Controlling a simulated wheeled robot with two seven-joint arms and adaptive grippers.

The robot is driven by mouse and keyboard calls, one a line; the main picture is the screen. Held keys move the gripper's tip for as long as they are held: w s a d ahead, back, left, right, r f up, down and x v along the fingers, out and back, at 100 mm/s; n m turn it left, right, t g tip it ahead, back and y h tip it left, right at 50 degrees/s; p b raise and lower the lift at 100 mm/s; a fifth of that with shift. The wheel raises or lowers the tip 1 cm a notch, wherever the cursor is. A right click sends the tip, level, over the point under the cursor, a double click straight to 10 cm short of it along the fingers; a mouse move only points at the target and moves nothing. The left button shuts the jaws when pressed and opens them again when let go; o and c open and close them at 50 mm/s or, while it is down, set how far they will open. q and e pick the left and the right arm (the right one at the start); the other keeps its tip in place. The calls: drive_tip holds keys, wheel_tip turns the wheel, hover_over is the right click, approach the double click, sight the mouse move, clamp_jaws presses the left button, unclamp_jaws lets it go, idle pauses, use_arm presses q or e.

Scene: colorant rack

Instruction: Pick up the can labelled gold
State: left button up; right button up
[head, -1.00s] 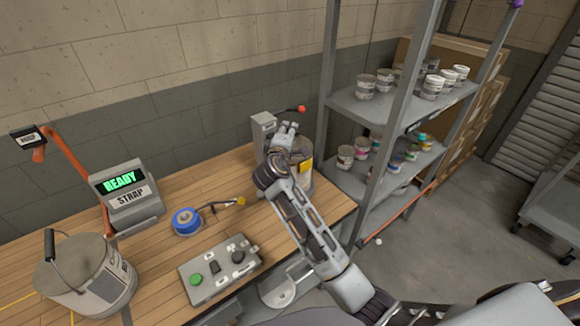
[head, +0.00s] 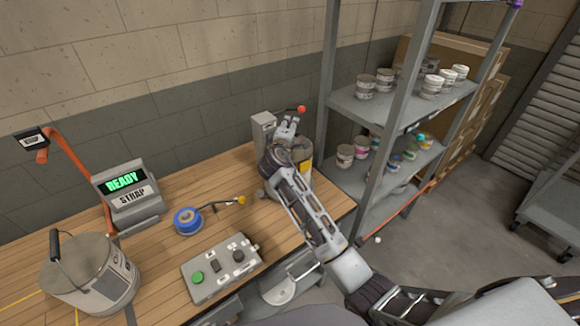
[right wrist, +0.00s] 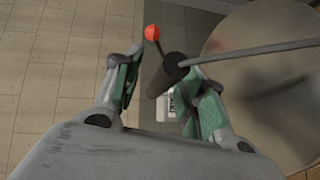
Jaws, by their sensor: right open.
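Several small cans stand on the grey rack; I cannot read their labels, so I cannot tell which is gold. On the lower shelf, an open can with dark pink contents (head: 345,155) is nearest the post. On the upper shelf, grey-white cans (head: 366,86) stand in groups. My right gripper (head: 288,122) is over the workbench, left of the rack and apart from the cans. In the right wrist view its fingers (right wrist: 163,85) are spread with no can between them; a black handle-like part shows there. My left gripper is not in view.
A pail (head: 302,152) stands partly hidden behind my right arm, beside a grey device (head: 263,130) and a red-knobbed lever (head: 300,108). The rack's front post (head: 394,110) stands before the shelves. A control box (head: 222,268) and another pail (head: 92,275) are on the bench.

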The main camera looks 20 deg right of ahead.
clamp_jaws()
drive_tip(key=shift+r, duration=0.2)
idle(0.4)
wheel_tip(320, 180, up, 18)
drive_tip(key=b, duration=0.2)
drive_tip(key=shift+f, duration=0.15)
idle(0.4)
idle(0.4)
